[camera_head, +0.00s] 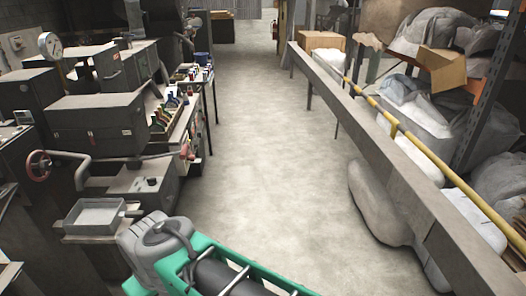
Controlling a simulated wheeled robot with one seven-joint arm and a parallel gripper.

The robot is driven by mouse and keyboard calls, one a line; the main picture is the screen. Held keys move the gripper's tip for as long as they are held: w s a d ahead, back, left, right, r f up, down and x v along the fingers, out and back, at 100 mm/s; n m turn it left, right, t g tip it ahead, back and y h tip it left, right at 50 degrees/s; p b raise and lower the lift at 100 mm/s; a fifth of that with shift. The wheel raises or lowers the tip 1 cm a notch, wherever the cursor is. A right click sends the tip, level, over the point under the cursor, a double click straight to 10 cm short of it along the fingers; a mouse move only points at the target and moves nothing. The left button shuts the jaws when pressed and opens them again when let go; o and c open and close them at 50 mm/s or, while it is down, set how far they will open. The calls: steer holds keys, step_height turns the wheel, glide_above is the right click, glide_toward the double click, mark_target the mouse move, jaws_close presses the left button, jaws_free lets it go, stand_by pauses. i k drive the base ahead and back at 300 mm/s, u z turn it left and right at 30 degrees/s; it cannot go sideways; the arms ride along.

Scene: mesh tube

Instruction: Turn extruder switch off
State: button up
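The extruder machinery (95,122) stands along the left side as several dark grey boxes. I cannot tell which control on it is the extruder switch. A grey box (125,190) at the lower left has small dark knobs on its top. A row of small red, green and blue parts (170,105) sits along the machine's right-hand edge, too small to make out. Grey and green parts of mine show at the bottom centre, near the machine's front. My gripper's fingers are not in view.
A red handwheel (39,166) and a shallow metal tray (95,216) stick out at the lower left. A long grey beam (400,165) with a yellow pipe (415,143) bounds the right side, with sacks and boxes behind. The concrete aisle (255,140) between is clear.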

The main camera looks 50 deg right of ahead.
mark_target(192, 158)
steer(key=z, duration=2)
steer(key=i, duration=3.5)
steer(key=u, duration=3.95)
